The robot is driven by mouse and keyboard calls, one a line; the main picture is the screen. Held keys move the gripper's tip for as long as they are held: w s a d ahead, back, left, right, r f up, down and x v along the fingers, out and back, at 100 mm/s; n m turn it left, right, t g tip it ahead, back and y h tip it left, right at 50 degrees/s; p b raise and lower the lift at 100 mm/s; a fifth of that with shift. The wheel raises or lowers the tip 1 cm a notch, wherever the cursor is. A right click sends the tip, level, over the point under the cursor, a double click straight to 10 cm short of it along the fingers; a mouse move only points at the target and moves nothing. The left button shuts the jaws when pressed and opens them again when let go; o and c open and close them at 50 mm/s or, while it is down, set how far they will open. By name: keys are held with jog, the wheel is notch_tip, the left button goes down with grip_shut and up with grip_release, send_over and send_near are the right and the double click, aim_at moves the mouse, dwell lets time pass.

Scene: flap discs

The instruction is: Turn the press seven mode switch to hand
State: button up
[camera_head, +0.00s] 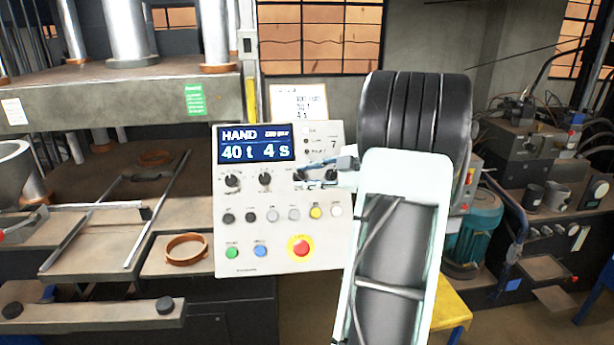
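The press control panel (235,215) is a light grey upright box with a small 7 at its upper right. Its blue display (255,144) reads HAND, 40 t and 4 s. A row of dark rotary knobs lies below the display, including a left knob (233,181) and a second knob (265,179). The labels are too small to tell which is the mode switch. My gripper (322,170) is at the right end of this knob row, in front of the panel. Its fingers are small and partly hidden; I cannot tell whether they touch a knob or are open.
Below the knobs are a row of small buttons, a green button (232,253), a blue button (260,250) and a red emergency stop (301,247) on yellow. A press bed (110,210) with rails stands left. A yellow stool (450,308) and machinery stand right.

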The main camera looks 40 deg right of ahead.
jog(key=o, duration=0.5)
jog(key=shift+c, duration=0.2)
jog(key=v, duration=1.2)
jog(key=shift+f, duration=0.1)
